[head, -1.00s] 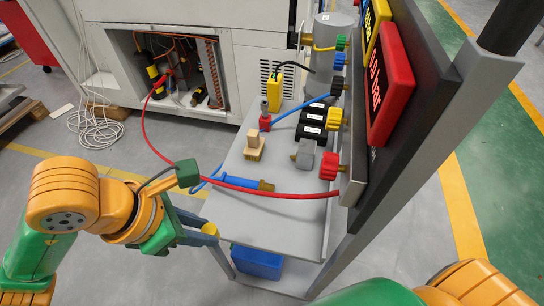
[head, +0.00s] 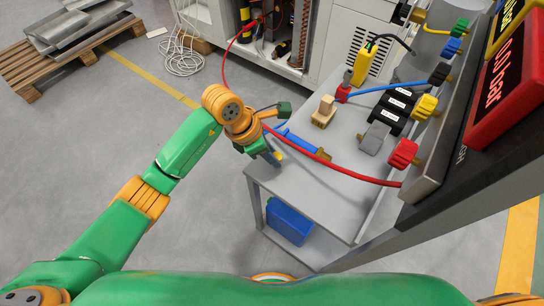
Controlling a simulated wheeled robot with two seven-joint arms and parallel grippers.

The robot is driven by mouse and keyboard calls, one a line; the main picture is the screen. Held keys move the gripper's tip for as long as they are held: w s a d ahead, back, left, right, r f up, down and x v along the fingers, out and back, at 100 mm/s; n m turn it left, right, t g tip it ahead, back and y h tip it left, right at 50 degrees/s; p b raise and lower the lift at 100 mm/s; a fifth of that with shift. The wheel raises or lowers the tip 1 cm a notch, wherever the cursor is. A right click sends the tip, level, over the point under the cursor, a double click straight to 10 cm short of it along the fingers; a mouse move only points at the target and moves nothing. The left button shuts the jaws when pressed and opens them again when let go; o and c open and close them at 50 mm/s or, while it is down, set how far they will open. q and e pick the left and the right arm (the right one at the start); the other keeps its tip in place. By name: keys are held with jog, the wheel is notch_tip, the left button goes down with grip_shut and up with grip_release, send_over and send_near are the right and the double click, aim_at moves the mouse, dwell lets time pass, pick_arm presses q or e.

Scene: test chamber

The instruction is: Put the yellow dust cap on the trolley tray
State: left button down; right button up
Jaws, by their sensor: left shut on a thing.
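My left gripper (head: 275,157) is at the left edge of the grey trolley tray (head: 325,195), fingers pointing down. It is shut on the yellow dust cap (head: 279,154), of which only a small yellow part shows beside the fingers. In this view the cap overlaps the tray top. I cannot tell whether it touches the tray or is held just above it. My right gripper is out of view.
A blue cylindrical tool (head: 298,143) and a red hose (head: 335,168) lie close to the gripper. A wooden block (head: 323,112), black blocks (head: 394,108) and a red knob (head: 402,153) are further right. The tray's front is bare. A blue bin (head: 289,222) sits below.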

pick_arm(q)
jog(key=shift+f, duration=1.05)
jog(key=c, duration=0.6)
grip_release()
jog(key=shift+s, duration=0.1)
jog(key=shift+r, duration=0.35)
jog(key=v, duration=1.1)
jog(key=shift+s+a+r+p, duration=0.1)
jog(key=shift+a+r+p, duration=0.05)
jog(key=shift+r+p, duration=0.25)
jog(key=shift+f, duration=0.1)
